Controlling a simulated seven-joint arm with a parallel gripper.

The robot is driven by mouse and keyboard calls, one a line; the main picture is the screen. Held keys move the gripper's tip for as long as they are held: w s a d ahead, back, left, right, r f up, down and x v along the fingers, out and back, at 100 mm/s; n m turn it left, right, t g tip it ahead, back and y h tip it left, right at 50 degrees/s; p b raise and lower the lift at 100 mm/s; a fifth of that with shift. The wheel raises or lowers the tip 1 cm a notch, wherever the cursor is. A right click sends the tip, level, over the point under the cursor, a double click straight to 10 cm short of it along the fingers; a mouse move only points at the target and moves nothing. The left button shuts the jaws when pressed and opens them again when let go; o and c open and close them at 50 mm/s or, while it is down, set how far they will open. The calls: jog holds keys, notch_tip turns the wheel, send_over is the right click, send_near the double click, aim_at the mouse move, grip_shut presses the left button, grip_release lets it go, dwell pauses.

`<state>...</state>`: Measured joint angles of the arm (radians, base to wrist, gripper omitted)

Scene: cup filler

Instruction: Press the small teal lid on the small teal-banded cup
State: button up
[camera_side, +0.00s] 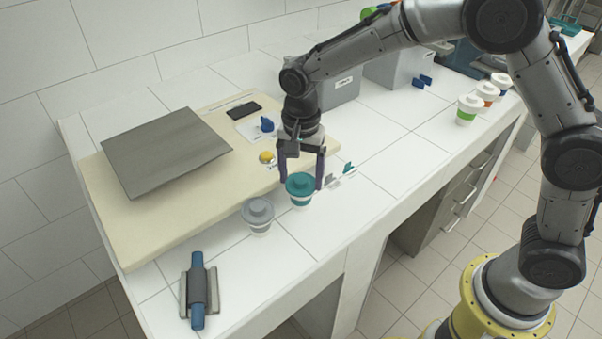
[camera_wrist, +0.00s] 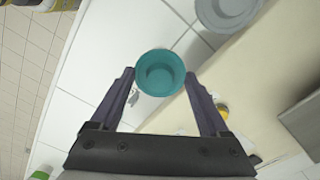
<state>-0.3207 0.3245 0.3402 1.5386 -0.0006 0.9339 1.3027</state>
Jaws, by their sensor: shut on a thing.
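The small teal lid (camera_side: 299,182) is between the fingers of my gripper (camera_side: 302,187), which is shut on it. The lid sits level at the top of the small teal-banded cup (camera_side: 301,201), which stands upright on the white bench. I cannot tell whether the lid is fully seated or just above the rim. In the wrist view the teal lid (camera_wrist: 160,73) shows from above between the two fingertips of my gripper (camera_wrist: 159,78), and it hides the cup below.
A grey-lidded cup (camera_side: 258,214) stands close by to the left. A beige board (camera_side: 110,220) with a grey plate (camera_side: 165,150) lies behind. A blue-handled tool (camera_side: 198,290) is at the front left. Small flags (camera_side: 348,169) stand right of my gripper.

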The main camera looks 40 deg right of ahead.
jog(key=shift+f, duration=0.3)
jog(key=o, duration=1.1)
jog(key=shift+f, duration=0.1)
jog(key=shift+o, duration=0.2)
notch_tip(320, 180, up, 14)
jog(key=shift+r, duration=0.2)
